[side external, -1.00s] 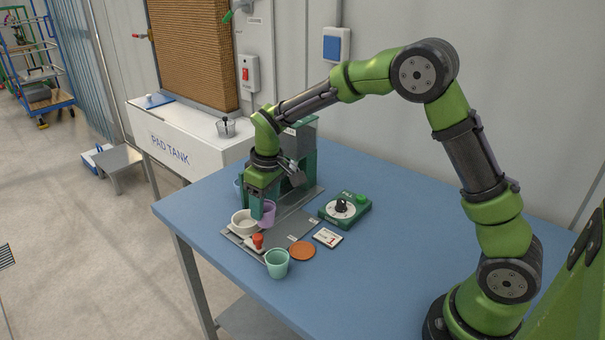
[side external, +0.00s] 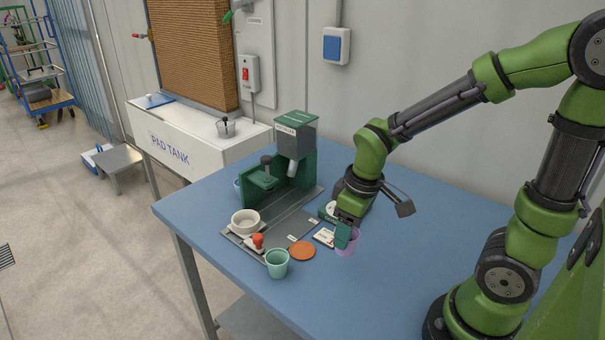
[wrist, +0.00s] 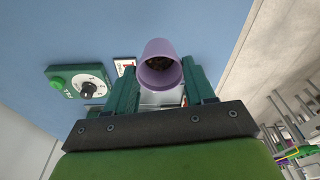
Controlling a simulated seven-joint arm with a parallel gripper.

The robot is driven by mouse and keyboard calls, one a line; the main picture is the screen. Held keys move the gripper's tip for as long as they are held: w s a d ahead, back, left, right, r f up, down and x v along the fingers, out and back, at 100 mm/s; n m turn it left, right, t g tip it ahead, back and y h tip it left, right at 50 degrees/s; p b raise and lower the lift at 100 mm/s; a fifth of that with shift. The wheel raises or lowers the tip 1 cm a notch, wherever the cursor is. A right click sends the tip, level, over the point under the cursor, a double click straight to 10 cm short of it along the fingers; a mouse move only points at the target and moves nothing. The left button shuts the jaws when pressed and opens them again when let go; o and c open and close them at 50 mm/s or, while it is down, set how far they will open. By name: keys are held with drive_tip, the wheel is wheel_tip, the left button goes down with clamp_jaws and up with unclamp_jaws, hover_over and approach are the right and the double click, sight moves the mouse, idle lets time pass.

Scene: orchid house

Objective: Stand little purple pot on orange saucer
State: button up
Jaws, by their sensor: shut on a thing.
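The little purple pot (side external: 348,243) is between the fingers of my gripper (side external: 346,236), to the right of the orange saucer. In the wrist view the purple pot (wrist: 160,62) shows its open mouth with dark contents, and my gripper (wrist: 160,85) is shut on it with a green finger at each side. The orange saucer (side external: 302,251) lies flat and empty on the blue table. The side view does not clearly show how far the pot is above the table.
A mint pot (side external: 277,264), a white bowl (side external: 245,222) and a red-knobbed tool (side external: 258,242) stand left of the saucer. A green machine (side external: 290,160) stands behind. A green dial box (wrist: 84,87) and a small card (side external: 325,237) are near my gripper. The table's front right is clear.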

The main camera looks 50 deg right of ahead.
drive_tip(key=s+f, duration=0.2)
drive_tip(key=s, duration=0.2)
hover_over(303, 251)
drive_tip(key=shift+f, duration=2.6)
drive_tip(key=shift+f, duration=0.2)
drive_tip(key=o, duration=1.1)
